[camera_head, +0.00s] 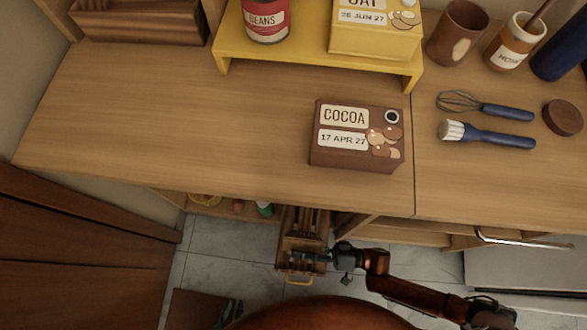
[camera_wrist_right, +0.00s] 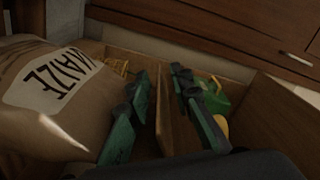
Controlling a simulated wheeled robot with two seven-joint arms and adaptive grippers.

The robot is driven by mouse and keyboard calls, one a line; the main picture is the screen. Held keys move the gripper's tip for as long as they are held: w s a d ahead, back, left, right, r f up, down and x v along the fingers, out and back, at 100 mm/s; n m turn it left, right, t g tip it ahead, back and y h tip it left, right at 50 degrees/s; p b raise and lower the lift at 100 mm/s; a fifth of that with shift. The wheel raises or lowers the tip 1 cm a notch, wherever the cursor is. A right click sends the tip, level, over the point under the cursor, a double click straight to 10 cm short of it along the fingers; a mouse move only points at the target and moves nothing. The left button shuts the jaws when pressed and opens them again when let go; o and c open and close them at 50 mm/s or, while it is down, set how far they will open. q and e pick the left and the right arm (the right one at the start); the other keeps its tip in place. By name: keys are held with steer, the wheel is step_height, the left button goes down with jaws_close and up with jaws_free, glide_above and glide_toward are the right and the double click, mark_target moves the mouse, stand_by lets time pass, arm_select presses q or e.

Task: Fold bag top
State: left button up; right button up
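A brown bag with a white MAIZE label (camera_wrist_right: 45,130) fills the left of the right wrist view. Its top is not clearly visible. My right gripper (camera_wrist_right: 161,84) is open, with two green fingers apart and nothing seen between them except a wooden divider (camera_wrist_right: 166,125) behind or between them. I cannot tell whether it touches the divider. The bag is left of the fingers. In the head view, the right gripper (camera_head: 308,257) is low, at a wooden drawer or box (camera_head: 303,220) below the counter. My left gripper (camera_head: 231,310) shows only partly at the bottom edge.
The wooden counter (camera_head: 200,120) holds a brown COCOA package (camera_head: 335,163). A yellow riser (camera_head: 300,62) carries a red BEANS can (camera_head: 267,22) and a yellow package (camera_head: 375,42). A whisk (camera_head: 490,104) and brush (camera_head: 490,135) lie right. A green object (camera_wrist_right: 218,98) sits right of the divider.

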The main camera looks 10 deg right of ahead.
steer(key=v, duration=0.9)
steer(key=shift+d, duration=0.25)
steer(key=shift+s, duration=0.1)
steer(key=shift+c, duration=0.5)
